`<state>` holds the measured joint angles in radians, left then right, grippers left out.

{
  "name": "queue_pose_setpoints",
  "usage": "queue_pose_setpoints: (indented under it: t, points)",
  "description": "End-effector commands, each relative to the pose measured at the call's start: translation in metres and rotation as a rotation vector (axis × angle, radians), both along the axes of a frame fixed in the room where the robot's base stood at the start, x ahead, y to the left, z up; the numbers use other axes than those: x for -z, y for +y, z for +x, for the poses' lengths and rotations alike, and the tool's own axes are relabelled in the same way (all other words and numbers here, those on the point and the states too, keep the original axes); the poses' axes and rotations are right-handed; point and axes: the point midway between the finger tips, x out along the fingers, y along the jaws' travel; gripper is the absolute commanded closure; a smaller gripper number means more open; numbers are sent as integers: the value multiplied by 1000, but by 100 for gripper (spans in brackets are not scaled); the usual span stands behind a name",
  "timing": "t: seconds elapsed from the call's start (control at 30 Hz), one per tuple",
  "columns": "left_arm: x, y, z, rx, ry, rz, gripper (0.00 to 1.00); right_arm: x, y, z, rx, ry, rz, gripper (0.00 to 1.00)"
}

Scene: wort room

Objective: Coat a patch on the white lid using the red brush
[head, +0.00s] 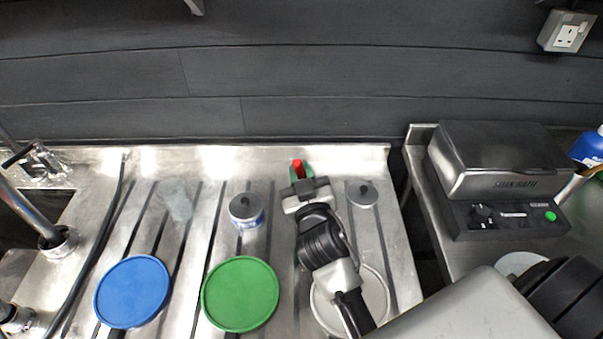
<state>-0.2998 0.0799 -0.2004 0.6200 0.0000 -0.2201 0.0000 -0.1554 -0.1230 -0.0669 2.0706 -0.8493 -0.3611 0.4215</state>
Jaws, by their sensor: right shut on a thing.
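The white lid (378,300) lies flat on the ribbed steel drainer, right of the green lid; my right arm passes over it and hides much of it. My right gripper (303,182) is beyond the lid, near the back of the drainer, and is shut on the red brush (298,168). Only a small red part of the brush shows past the jaws, with something green right around it. The bristles cannot be made out. My left gripper is not in view.
A blue lid (132,292) and a green lid (240,294) lie left of the white lid. A blue-and-white tin (246,211), a grey-topped tin (362,194) and a clear glass (177,200) stand behind. A black appliance (500,170) sits at the right.

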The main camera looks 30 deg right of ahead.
Motion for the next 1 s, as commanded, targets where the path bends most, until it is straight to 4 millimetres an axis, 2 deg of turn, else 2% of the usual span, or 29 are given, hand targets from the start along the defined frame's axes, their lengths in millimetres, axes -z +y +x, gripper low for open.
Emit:
queue_pose_setpoints:
  t: [0.03, 0.6, 1.0]
  points:
    - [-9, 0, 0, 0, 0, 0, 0, -9, 0, 0, 1, -1, 1, 100]
    - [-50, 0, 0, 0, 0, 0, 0, -55, 0, 0, 0, -4, 1, 100]
    - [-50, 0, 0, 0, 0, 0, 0, -55, 0, 0, -1, -5, 0, 100]
